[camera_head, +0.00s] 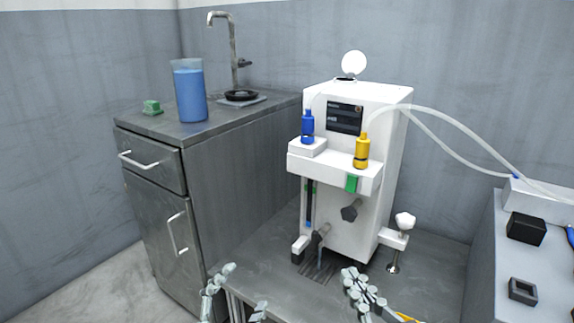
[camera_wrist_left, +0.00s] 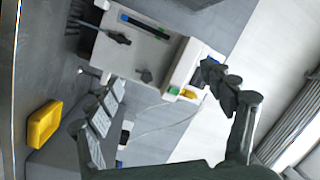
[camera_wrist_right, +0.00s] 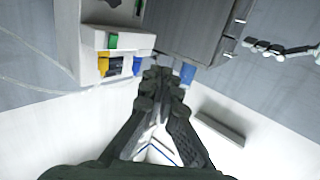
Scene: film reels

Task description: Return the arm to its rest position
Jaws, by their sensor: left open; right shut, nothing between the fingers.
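My left gripper (camera_head: 236,296) is at the bottom of the head view, left of centre, in front of the white machine. Its fingers are spread and empty; they also show apart in the left wrist view (camera_wrist_left: 168,92). My right gripper (camera_head: 363,290) is at the bottom, right of centre, with its fingers together. In the right wrist view its fingertips (camera_wrist_right: 161,78) meet with nothing between them. Most of both arms is outside the head view. The white machine (camera_head: 376,210) stands upright behind both grippers, with a blue bottle (camera_head: 308,128) and a yellow bottle (camera_head: 362,152) on its ledges.
A grey cabinet (camera_head: 240,160) at the left carries a blue-filled beaker (camera_head: 190,95), a green block (camera_head: 152,107) and a tap (camera_head: 233,50). A side table (camera_head: 483,250) with black parts stands at the right. A yellow tray (camera_wrist_left: 33,128) shows in the left wrist view.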

